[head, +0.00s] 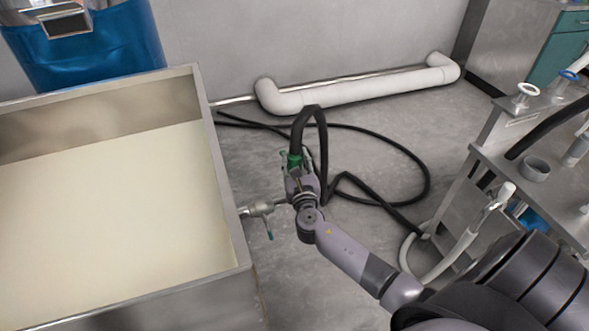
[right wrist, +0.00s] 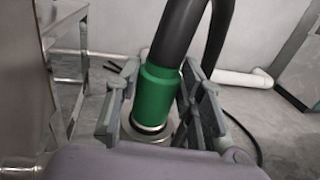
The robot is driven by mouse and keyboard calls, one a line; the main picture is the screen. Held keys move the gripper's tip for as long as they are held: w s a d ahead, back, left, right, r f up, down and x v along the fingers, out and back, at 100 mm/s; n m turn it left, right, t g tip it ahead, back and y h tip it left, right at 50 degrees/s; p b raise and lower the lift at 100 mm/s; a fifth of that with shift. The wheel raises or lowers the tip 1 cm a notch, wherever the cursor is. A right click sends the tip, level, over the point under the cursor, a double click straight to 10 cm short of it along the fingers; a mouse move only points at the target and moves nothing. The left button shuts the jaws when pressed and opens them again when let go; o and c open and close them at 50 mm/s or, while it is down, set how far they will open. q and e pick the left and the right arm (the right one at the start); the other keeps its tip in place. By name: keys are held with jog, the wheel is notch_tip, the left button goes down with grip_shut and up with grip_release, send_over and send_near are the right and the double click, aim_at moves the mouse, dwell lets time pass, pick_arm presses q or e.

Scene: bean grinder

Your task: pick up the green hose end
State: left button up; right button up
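The green hose end (head: 294,161) is a green sleeve on a thick black hose, with a metal ring at its lower end. In the right wrist view the green hose end (right wrist: 156,98) stands upright between the two grey fingers of my right gripper (right wrist: 160,112). The fingers lie on both sides of it; on the right the finger is close to the sleeve, and contact is hard to tell. In the head view my right gripper (head: 299,180) is at the hose end, beside the vat. My left gripper is not in view.
A steel vat (head: 222,180) with pale contents fills the left. A valve with a handle (head: 262,209) sticks out of its side near my right arm. The black hose (head: 425,180) loops on the floor. A white pipe (head: 360,91) runs along the wall. A steel table (head: 490,140) stands right.

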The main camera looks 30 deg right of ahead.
grip_shut()
dwell(0.4)
jog(key=shift+r, duration=0.25)
